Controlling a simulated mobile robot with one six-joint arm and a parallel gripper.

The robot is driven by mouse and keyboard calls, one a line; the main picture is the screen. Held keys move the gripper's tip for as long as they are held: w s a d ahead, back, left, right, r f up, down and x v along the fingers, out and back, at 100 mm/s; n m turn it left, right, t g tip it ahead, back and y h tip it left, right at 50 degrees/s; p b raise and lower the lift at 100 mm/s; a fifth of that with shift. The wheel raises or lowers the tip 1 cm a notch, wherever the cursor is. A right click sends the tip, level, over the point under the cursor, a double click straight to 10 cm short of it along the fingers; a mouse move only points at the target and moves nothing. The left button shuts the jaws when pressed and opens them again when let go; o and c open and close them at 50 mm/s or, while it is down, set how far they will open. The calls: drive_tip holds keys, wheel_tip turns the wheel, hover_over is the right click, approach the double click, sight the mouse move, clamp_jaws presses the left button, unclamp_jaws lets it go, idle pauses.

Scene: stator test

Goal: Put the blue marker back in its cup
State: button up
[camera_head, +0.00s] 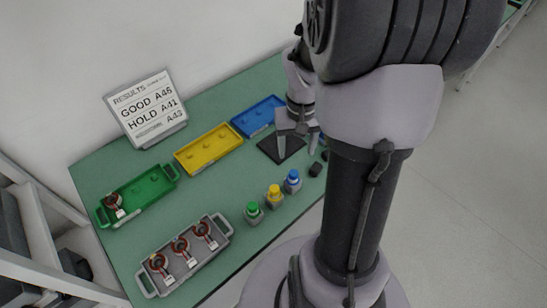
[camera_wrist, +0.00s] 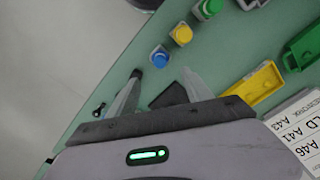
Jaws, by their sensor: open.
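A blue-topped piece (camera_head: 292,181) stands upright in a small grey holder near the table's front edge. It also shows in the wrist view (camera_wrist: 159,59). I cannot tell whether this is the marker in its cup or another part; no separate blue marker is clear. My gripper (camera_head: 296,152) is open, fingers pointing down, above and beside a flat black pad (camera_head: 278,149). In the wrist view, my gripper (camera_wrist: 161,73) has nothing visible between its fingers, and the blue-topped piece lies beyond the fingertips.
Yellow-topped (camera_head: 275,197) and green-topped (camera_head: 253,213) pieces stand in line with the blue one. A small dark object (camera_head: 316,169) sits right of them. Green (camera_head: 150,200), yellow (camera_head: 213,143) and blue (camera_head: 247,120) trays, a grey tray (camera_head: 143,284) with stators, and a sign (camera_head: 147,107) surround.

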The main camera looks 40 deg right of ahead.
drive_tip(key=a+r+t, duration=0.2)
drive_tip(key=a+r, duration=0.7)
drive_tip(key=a, duration=0.1)
drive_tip(key=s+a+r+n+t+y, duration=0.1)
drive_tip(key=s+a+r+t, duration=0.15)
drive_tip(key=a, duration=0.45)
drive_tip(key=s+a+r+t+y, duration=0.1)
drive_tip(key=s+a+r, duration=0.3)
drive_tip(key=a, duration=0.3)
drive_tip(key=f+b, duration=0.4)
drive_tip(key=shift+s, duration=0.3)
